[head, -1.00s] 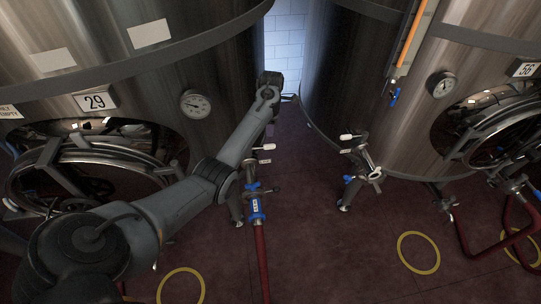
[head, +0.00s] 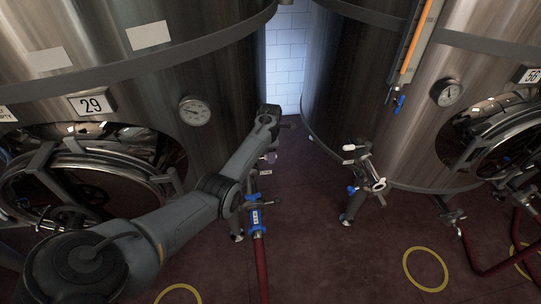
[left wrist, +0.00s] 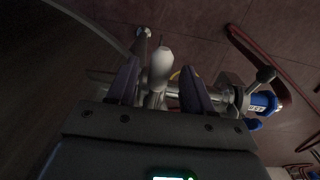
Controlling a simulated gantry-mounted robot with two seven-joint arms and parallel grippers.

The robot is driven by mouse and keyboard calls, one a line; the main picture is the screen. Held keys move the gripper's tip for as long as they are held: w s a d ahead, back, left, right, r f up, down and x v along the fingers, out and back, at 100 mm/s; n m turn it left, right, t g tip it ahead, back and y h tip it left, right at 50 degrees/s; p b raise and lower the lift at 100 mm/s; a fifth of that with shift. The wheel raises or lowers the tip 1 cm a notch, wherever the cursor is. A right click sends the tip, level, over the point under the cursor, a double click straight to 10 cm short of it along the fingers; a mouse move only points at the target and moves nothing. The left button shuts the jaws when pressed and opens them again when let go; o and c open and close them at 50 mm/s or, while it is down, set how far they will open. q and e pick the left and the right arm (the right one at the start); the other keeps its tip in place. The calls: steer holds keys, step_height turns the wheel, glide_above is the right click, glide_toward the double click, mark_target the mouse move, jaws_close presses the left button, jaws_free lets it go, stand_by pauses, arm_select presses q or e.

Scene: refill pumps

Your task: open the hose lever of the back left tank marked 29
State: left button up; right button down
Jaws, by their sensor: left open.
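The steel tank marked 29 (head: 225,75) stands at the left in the head view, with its number plate (head: 93,104) beside a round gauge (head: 195,110). My left gripper (head: 269,158) points down by the tank's right side, above the hose valve. In the left wrist view, its two purple fingers (left wrist: 161,68) are open, with a white lever handle (left wrist: 160,65) showing between them; I cannot tell whether they touch it. In the head view my gripper mostly hides the handle. A blue hose coupling (head: 255,215) and red hose (head: 261,268) lie below. My right gripper is not seen.
Another steel tank (head: 400,130), marked 56 (head: 533,76), stands at the right. Its valve with a white-tipped lever (head: 350,148) projects into the gap. Red hoses (head: 490,265) lie at the lower right. Dark red floor (head: 320,240) is clear between.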

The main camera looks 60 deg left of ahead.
arm_select(q)
steer(key=shift+f, duration=0.25)
steer(key=shift+c, duration=0.5)
jaws_close()
